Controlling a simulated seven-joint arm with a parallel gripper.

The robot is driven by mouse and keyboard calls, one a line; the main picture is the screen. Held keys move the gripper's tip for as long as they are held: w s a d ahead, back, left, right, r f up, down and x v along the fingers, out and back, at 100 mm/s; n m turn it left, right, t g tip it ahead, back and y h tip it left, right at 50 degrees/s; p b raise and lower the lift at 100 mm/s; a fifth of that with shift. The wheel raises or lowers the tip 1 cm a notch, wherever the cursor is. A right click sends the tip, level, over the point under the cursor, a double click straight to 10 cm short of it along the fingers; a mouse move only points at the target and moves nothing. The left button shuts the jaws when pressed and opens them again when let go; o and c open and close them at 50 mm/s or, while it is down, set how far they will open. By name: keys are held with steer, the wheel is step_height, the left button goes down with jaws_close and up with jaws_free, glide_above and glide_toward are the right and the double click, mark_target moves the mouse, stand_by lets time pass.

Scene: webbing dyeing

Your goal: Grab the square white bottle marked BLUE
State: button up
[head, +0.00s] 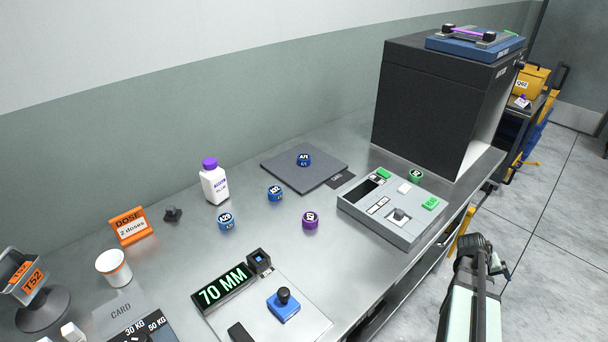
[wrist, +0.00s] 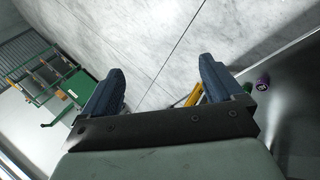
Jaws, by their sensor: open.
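In the head view my arm is at the lower right.
Several small blue, purple and green round pieces stand around the grey mat (head: 280,170). A grey control box (head: 392,217), a 70 MM display (head: 225,288), an orange dose sign (head: 130,226) and a white cup (head: 114,268) are on the table. A large black box (head: 430,105) stands at the back.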

steer(key=d+r+h, duration=0.1)
steer(key=d+r, duration=0.4)
steer(key=r, duration=0.2)
step_height(320, 180, up, 31)
steer(key=n+t+y, duration=0.2)
steer(key=n+y, duration=1)
steer(key=n, duration=0.1)
glide_above(211, 171)
steer(key=d, duration=0.3)
steer(key=x, duration=1.3)
steer(key=shift+s+d+f, duration=0.15)
steer(key=shift+s+f, duration=0.1)
steer(key=shift+s, duration=0.15)
